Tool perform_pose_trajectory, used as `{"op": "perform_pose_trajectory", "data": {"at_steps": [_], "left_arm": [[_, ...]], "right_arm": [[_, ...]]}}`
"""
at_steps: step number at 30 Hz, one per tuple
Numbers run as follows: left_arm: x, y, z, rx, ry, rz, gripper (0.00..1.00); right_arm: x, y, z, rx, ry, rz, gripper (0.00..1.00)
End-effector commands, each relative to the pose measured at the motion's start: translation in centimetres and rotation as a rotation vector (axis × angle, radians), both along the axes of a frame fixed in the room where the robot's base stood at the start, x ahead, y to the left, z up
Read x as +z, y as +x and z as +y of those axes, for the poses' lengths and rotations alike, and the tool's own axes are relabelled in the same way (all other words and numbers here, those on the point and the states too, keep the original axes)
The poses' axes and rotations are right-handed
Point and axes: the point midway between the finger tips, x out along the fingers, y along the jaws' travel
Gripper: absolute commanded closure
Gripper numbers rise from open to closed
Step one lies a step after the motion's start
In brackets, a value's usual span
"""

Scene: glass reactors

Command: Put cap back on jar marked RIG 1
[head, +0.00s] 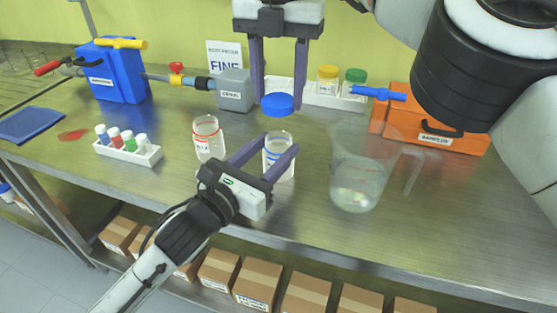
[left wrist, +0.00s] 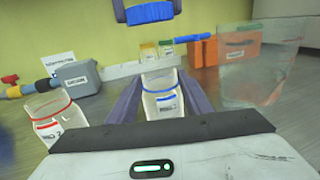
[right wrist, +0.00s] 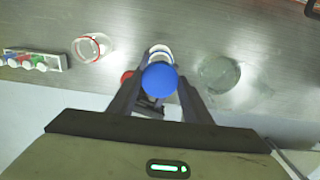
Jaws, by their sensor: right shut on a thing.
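A clear jar with a blue ring at its neck (head: 278,150) stands upright and uncapped on the bench; its label is too small to read. My left gripper (head: 268,160) is around this jar, one finger on each side. In the left wrist view, gaps show between the fingers and the jar (left wrist: 160,95), so the gripper looks open. My right gripper (head: 279,85) points down from above, shut on a blue cap (head: 278,104). The cap is above the jar and apart from it. In the right wrist view, the cap (right wrist: 160,79) hides part of the jar mouth.
An open red-ringed jar (head: 208,138) stands just left. A large clear beaker (head: 358,175) stands close on the right. A white rack of small vials (head: 128,152) sits at left. Behind are a white tray with yellow-capped (head: 327,80) and green-capped jars and an orange box (head: 430,130).

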Motion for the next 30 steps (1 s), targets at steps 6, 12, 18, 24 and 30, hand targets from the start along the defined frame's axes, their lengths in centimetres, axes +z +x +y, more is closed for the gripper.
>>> {"op": "perform_pose_trajectory", "data": {"at_steps": [6,12,18,24,30], "left_arm": [[0.0,0.0,0.0,0.0,0.001,0.001,0.95],[-0.1,0.0,0.0,0.0,0.001,0.001,0.95],[-0.1,0.0,0.0,0.0,0.001,0.001,0.95],[-0.1,0.0,0.0,0.0,0.001,0.001,0.95],[-0.1,0.0,0.0,0.0,0.001,0.002,0.95]], "right_arm": [[0.0,0.0,0.0,0.0,0.0,0.0,0.76],[-2.0,0.1,-0.2,0.003,-0.001,0.004,0.76],[-4.5,0.1,-0.2,0.0,0.002,0.004,0.76],[-4.9,0.1,-0.1,0.0,0.003,0.003,0.76],[-4.9,0.1,-0.1,0.0,0.003,0.003,0.76]]}}
